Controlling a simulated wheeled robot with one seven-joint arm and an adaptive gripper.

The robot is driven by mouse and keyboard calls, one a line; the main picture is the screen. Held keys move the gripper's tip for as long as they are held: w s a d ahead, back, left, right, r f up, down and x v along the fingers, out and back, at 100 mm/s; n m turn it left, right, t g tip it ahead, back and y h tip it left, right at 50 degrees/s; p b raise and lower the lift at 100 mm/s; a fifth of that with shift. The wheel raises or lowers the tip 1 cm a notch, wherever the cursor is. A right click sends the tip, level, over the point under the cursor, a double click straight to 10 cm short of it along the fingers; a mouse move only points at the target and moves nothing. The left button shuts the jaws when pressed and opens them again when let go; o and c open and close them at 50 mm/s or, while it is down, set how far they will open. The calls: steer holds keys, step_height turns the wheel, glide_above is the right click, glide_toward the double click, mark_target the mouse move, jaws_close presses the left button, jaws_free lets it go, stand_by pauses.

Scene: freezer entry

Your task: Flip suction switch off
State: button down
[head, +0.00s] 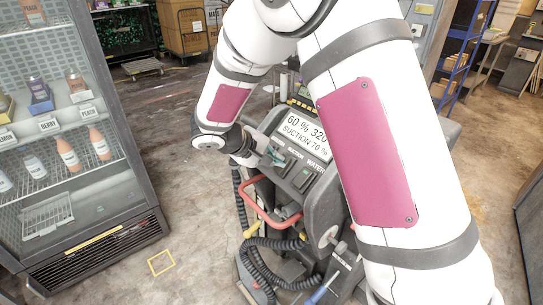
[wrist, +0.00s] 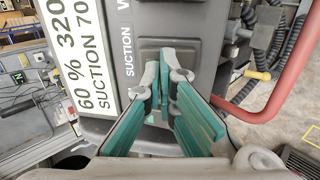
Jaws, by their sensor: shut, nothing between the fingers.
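The machine's control panel carries a display (head: 306,135) reading 60 %, 320 and SUCTION 70 %; it also shows sideways in the wrist view (wrist: 78,60). In the wrist view the SUCTION label (wrist: 127,45) is beside the grey suction switch (wrist: 178,45), partly hidden by my fingers. My gripper (wrist: 166,78) has teal pads, is shut and empty, and its tips are at that switch; I cannot tell whether they touch. The switch's position is unclear.
A red handle bar (head: 262,205) and black hoses (head: 262,262) are below the panel. A glass-front fridge with bottles (head: 140,190) stands at left. A yellow square (head: 161,262) marks the floor. Open floor lies between fridge and machine.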

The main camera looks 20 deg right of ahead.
steer(key=shift+w+d+g+y, duration=0.15)
steer(key=shift+d+g+y, duration=0.25)
steer(key=shift+d+y, duration=0.25)
steer(key=shift+a+f, duration=0.15)
steer(key=shift+f, duration=0.05)
steer(key=shift+r, duration=0.15)
steer(key=shift+r+p, duration=0.4)
steer(key=shift+r, duration=0.25)
steer(key=shift+r, duration=0.1)
steer(key=d+r+v, duration=0.1)
steer(key=v, duration=1.2)
steer(key=shift+w+r, duration=0.15)
steer(key=shift+r, duration=0.25)
